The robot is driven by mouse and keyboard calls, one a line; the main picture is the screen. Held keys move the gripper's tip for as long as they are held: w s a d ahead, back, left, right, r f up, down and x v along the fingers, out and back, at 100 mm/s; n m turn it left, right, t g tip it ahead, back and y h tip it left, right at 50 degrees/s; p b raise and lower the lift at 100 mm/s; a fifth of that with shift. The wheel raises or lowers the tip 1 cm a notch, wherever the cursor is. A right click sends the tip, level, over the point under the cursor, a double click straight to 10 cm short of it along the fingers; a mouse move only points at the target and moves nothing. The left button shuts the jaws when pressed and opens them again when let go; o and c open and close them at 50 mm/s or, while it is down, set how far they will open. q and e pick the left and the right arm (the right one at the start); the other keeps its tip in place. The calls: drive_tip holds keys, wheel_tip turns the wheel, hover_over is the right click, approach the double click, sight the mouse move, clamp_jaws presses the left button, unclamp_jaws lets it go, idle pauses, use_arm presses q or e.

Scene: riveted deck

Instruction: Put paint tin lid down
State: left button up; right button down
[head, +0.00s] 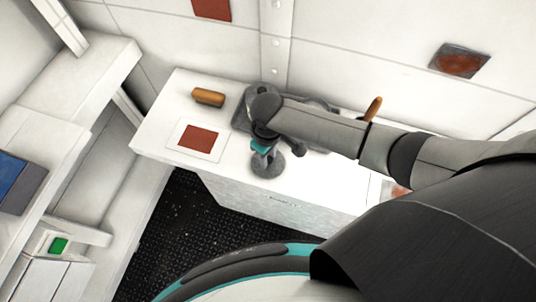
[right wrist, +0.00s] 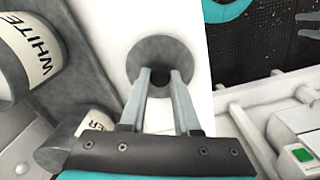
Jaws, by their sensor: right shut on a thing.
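The paint tin lid (head: 268,168) is a grey disc near the front edge of the white worktop. In the right wrist view the lid (right wrist: 160,50) has a dark middle, where my fingertips meet it. My right gripper (head: 265,151) is above the lid, its fingers (right wrist: 160,78) shut on it. I cannot tell whether the lid touches the worktop. At the right wrist view's upper right edge, two grey prongs, seemingly my left gripper (right wrist: 309,26), show apart and empty; the rest is cut off.
A tin marked WHITE (right wrist: 25,60) and another tin (right wrist: 62,150) stand on a dark grey tray (head: 240,121), partly hidden by my arm. A brown block (head: 208,97), a red-brown sample card (head: 183,146) and an orange-brown handle (head: 374,107) are nearby.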

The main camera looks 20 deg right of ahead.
drive_tip(key=shift+f, duration=0.15)
drive_tip(key=c, duration=0.6)
unclamp_jaws()
drive_tip(key=shift+c, duration=0.2)
wheel_tip(320, 180, up, 12)
drive_tip(key=p, duration=0.1)
drive_tip(key=shift+r+p, duration=0.2)
drive_tip(key=shift+p, duration=0.15)
drive_tip(key=shift+s, duration=0.1)
